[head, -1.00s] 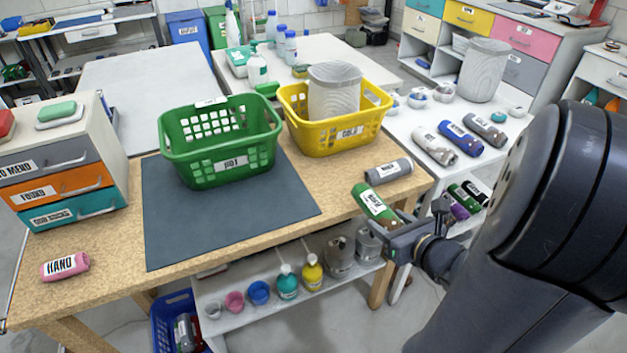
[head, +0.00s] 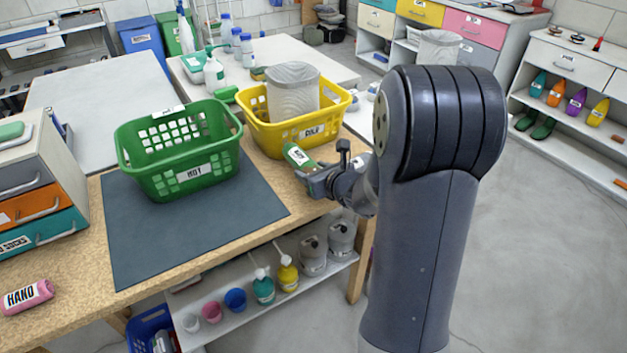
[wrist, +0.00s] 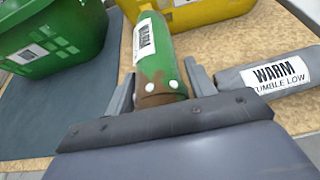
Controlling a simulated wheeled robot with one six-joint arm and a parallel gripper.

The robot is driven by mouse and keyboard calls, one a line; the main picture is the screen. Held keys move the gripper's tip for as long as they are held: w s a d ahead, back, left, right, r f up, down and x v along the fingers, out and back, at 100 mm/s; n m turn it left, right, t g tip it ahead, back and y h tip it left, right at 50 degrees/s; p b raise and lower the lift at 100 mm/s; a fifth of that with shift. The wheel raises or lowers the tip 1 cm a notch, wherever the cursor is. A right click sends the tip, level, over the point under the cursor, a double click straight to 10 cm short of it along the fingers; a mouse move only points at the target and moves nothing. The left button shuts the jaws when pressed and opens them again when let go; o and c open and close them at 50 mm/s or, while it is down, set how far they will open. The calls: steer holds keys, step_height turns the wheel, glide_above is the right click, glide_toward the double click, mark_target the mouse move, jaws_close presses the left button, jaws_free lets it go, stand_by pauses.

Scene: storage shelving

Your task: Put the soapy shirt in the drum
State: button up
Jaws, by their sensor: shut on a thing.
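A rolled green shirt (head: 297,155) with a white label is in my gripper (head: 310,174), near the right edge of the wooden table. In the wrist view the green shirt (wrist: 165,55) shows brown patches and white spots at its near end, between the two fingers of my gripper (wrist: 160,85). I cannot tell whether it touches the table. A light grey perforated cylinder (head: 292,92), possibly the drum, stands in the yellow basket (head: 290,133). A second such cylinder (head: 437,47) is partly hidden behind my arm.
A green basket (head: 181,185) labelled HOT stands on the dark mat (head: 200,235). A grey roll labelled WARM (wrist: 275,75) lies right of my gripper. A pink roll labelled HAND (head: 27,297) lies front left. A shelf below holds cups and bottles. Open floor is at right.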

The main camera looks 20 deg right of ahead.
steer(key=shift+f, duration=1.65)
steer(key=shift+f+b, duration=0.2)
steer(key=shift+b, duration=0.35)
steer(key=o, duration=0.8)
steer(key=shift+r+p, duration=0.2)
steer(key=shift+p, duration=0.1)
